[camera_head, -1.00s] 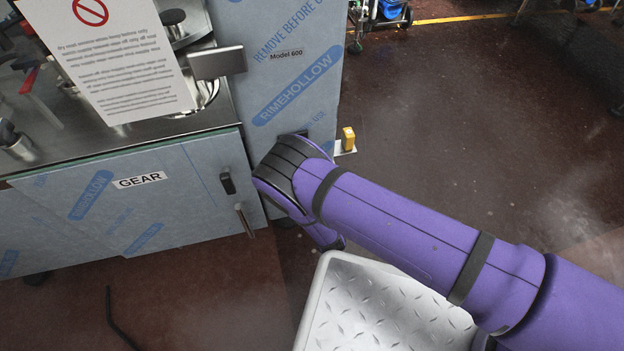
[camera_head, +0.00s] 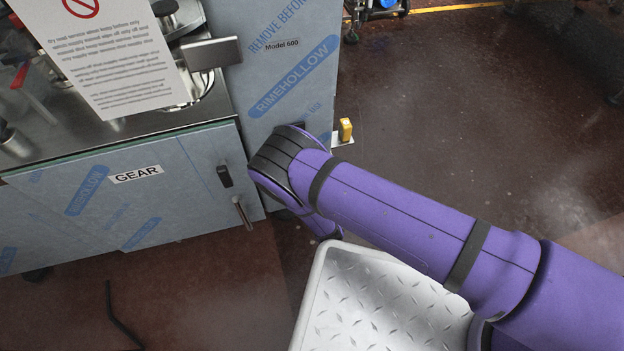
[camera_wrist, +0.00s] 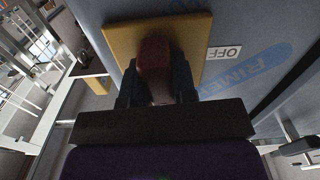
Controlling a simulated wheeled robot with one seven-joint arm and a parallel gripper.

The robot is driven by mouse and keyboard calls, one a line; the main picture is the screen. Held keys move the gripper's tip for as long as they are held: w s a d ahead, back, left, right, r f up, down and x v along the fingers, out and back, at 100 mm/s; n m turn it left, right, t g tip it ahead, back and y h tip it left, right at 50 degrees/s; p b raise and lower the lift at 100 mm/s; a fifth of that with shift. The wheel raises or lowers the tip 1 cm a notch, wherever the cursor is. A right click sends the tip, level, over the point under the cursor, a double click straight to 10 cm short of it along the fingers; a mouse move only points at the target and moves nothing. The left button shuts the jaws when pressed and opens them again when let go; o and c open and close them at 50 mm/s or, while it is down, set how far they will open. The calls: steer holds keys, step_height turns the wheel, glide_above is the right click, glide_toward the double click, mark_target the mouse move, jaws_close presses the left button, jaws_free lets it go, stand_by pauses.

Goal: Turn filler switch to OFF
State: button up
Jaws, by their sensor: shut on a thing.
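In the wrist view the filler switch is a dark red knob (camera_wrist: 155,55) on a yellow-orange plate (camera_wrist: 196,38). My gripper (camera_wrist: 157,78) has its two dark fingers on either side of the knob and is shut on it. A white OFF label (camera_wrist: 224,53) is on the panel to the right of the plate. The knob's exact pointing direction is hard to tell in the shadow. In the head view the film-wrapped filler (camera_head: 290,60) stands at upper left. The purple arm reaches to its side, and my gripper and the switch are hidden there.
A GEAR door (camera_head: 150,195) with a black latch and metal handle is left of the arm. A printed notice (camera_head: 105,60) lies over the steel top. A small yellow block (camera_head: 345,129) sticks out beside the machine. Open floor (camera_head: 470,110) lies to the right.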

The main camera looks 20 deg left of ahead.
steer(key=n, duration=0.4)
steer(key=shift+d, duration=0.1)
steer(key=n, duration=0.4)
steer(key=shift+n, duration=0.3)
steer(key=n, duration=0.4)
steer(key=shift+d+r, duration=0.1)
steer(key=shift+n, duration=2.2)
steer(key=o, duration=0.9)
steer(key=shift+d, duration=0.1)
